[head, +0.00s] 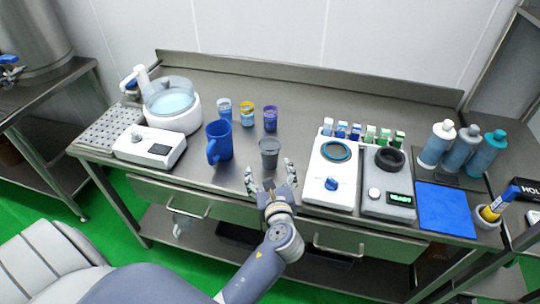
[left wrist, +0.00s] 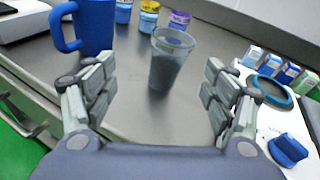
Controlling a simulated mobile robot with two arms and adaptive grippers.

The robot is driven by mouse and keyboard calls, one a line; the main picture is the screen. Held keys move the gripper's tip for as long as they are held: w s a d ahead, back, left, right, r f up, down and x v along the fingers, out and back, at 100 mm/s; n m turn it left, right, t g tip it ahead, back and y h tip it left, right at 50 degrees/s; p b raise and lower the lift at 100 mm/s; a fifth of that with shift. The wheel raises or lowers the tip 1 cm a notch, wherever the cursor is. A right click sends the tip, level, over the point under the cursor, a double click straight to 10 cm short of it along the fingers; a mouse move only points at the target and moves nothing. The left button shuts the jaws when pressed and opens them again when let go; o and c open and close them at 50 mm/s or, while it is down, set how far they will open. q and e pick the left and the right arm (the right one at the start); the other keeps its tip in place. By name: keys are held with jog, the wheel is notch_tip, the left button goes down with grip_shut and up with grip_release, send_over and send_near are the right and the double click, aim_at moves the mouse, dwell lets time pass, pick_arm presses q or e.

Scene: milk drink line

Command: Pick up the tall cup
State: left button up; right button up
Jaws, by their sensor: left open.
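The tall cup (head: 269,153) is a grey, see-through tumbler standing upright near the front edge of the steel table. In the left wrist view the cup (left wrist: 168,62) stands between and beyond the two fingers. My left gripper (head: 269,172) is open, with its fingers pointing at the cup from the front. In the left wrist view the gripper (left wrist: 158,98) has a wide gap and nothing between its pads. The fingers look apart from the cup. My right gripper is not in view.
A blue mug (head: 219,143) stands left of the cup, close to the left finger's side. A white hotplate (head: 331,172) lies to the right. Several small jars (head: 247,114) stand behind. A bath device (head: 172,108) is at the left, bottles (head: 436,145) at the right.

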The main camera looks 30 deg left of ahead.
pick_arm(q)
jog(key=w+r+m, duration=0.1)
jog(key=r+m, duration=0.1)
send_near(269, 139)
jog(key=shift+w+a+f+t+p, duration=0.3)
jog(key=shift+w+a+f+p, duration=0.15)
jog(key=shift+a, duration=0.3)
jog(key=p+x, duration=0.1)
jog(key=x, duration=0.4)
jog(key=shift+w, duration=0.2)
jog(key=shift+c, duration=1)
jog(key=c, duration=1.3)
